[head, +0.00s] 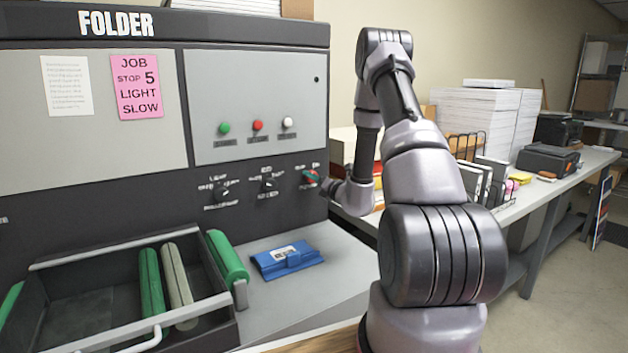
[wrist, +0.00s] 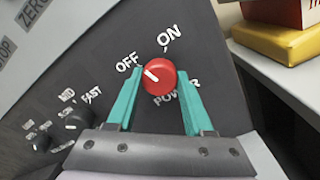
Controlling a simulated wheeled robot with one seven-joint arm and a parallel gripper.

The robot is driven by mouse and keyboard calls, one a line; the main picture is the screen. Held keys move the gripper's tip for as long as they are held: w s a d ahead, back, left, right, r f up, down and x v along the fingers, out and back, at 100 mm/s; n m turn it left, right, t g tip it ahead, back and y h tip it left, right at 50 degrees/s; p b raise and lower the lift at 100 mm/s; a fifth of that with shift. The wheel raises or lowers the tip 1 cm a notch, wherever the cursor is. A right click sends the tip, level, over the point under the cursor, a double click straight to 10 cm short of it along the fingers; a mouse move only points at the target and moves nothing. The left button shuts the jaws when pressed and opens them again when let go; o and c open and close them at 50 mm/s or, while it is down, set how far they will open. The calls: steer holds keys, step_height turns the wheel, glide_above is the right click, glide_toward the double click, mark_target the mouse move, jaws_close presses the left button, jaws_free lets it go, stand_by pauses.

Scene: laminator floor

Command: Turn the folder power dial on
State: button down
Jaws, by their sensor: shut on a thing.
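The red power dial (wrist: 160,84) is on the dark front panel of the folder (head: 120,170). Its white pointer mark points up and left, toward the OFF label (wrist: 127,63). The ON label (wrist: 169,38) is above the dial. My gripper (wrist: 160,78) has its teal fingers on both sides of the dial and is shut on it. In the head view the dial (head: 311,175) is a small red spot, mostly hidden by my gripper at the right end of the panel.
Two black dials (head: 222,191) (head: 268,183) are left of it. Green (head: 224,129), red (head: 257,126) and white (head: 288,123) buttons are above. A blue item (head: 287,261) lies on the ledge below. A tray (head: 90,330) holds rollers. A side table (head: 545,190) stands right.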

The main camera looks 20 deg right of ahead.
steer(key=m, duration=1.2)
steer(key=shift+a, duration=0.1)
steer(key=shift+m, duration=0.4)
steer(key=shift+c, duration=1.5)
jaws_free()
steer(key=v, duration=1.1)
steer(key=shift+a, duration=0.15)
